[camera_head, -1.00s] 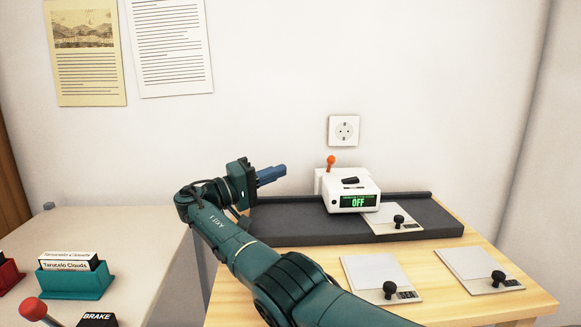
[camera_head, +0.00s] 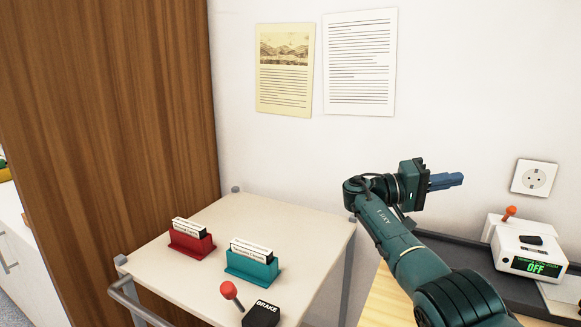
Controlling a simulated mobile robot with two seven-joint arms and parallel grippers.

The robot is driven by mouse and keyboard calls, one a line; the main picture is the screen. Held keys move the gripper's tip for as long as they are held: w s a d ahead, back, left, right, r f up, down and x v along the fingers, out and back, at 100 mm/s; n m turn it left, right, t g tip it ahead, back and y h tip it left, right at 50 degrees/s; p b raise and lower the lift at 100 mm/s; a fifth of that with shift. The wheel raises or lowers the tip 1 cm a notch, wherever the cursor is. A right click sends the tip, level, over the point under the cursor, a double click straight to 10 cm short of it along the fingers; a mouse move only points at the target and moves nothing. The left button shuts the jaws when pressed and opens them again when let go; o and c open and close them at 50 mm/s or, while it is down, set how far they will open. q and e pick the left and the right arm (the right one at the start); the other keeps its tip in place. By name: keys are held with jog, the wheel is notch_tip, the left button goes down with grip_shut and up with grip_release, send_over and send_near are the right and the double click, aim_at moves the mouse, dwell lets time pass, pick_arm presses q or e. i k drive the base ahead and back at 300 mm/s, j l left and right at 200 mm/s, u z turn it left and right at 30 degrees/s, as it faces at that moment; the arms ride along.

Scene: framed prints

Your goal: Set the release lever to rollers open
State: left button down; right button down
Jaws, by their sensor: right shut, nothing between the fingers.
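The white machine (camera_head: 528,252) stands on a dark grey mat at the right edge, with a green lit display reading OFF. A lever with an orange knob (camera_head: 509,211) rises at its back left and looks upright; no lever label is readable. My right gripper (camera_head: 458,180) is shut and empty, its blue fingers pointing right. In the picture it is up and left of the lever, apart from it. My left gripper is out of view.
A cart (camera_head: 215,215) at the left holds a red card holder (camera_head: 190,243), a teal card holder (camera_head: 252,266) and a red-knobbed BRAKE lever (camera_head: 231,291). The wooden table (camera_head: 388,300) is partly behind my arm. A brown wooden panel (camera_head: 110,130) stands at the left.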

aim_at(511, 209)
jog(key=k+j, duration=0.2)
jog(key=j, duration=0.2)
jog(key=k+j, duration=0.2)
jog(key=j, duration=0.2)
jog(key=k+j, duration=0.2)
jog(key=j, duration=0.2)
